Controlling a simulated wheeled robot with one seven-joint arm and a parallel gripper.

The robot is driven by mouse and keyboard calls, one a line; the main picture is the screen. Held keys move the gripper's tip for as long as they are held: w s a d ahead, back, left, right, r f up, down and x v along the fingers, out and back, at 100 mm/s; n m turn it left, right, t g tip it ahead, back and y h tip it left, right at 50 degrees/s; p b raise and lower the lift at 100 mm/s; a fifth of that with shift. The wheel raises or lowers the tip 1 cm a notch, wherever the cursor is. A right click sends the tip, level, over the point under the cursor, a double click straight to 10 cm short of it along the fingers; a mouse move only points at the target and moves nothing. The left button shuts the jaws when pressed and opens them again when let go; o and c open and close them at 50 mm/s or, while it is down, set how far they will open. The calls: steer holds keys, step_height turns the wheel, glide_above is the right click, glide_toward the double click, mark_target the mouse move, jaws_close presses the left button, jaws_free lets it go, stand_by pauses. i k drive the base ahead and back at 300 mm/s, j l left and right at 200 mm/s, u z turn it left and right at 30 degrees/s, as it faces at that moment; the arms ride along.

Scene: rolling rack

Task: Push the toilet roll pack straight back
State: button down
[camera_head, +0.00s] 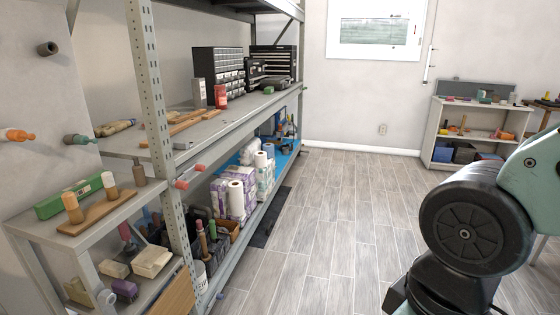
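White-and-purple wrapped roll packs stand on the lower shelf of the long metal rack, left of the picture's middle. One toilet roll pack (220,198) is at the nearer end of the group, with an upright white roll (236,198) at its right. Another wrapped pack (264,178) stands farther along, close to the shelf's front edge. I cannot tell for sure which pack the task means. My gripper is out of view; only a dark and pale green part of my arm shows at the right, well apart from the packs.
The rack's lower front rail (245,232) runs along the aisle. An upright post (160,110) stands at the near left. A bin of handled tools (208,240) is beside the packs. A small shelf unit (470,130) stands far right.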

mark_target(265, 177)
steer(key=i, duration=1.95)
steer(key=i+u, duration=0.15)
steer(key=i, duration=0.3)
steer(key=i+l+u, duration=0.1)
steer(key=i, duration=0.35)
steer(key=i+l+u, duration=0.15)
steer(key=i, duration=0.3)
steer(key=i+l+u, duration=0.15)
steer(key=i, duration=0.3)
steer(key=i+l+u, duration=0.7)
steer(key=i+j, duration=0.05)
steer(key=i, duration=0.05)
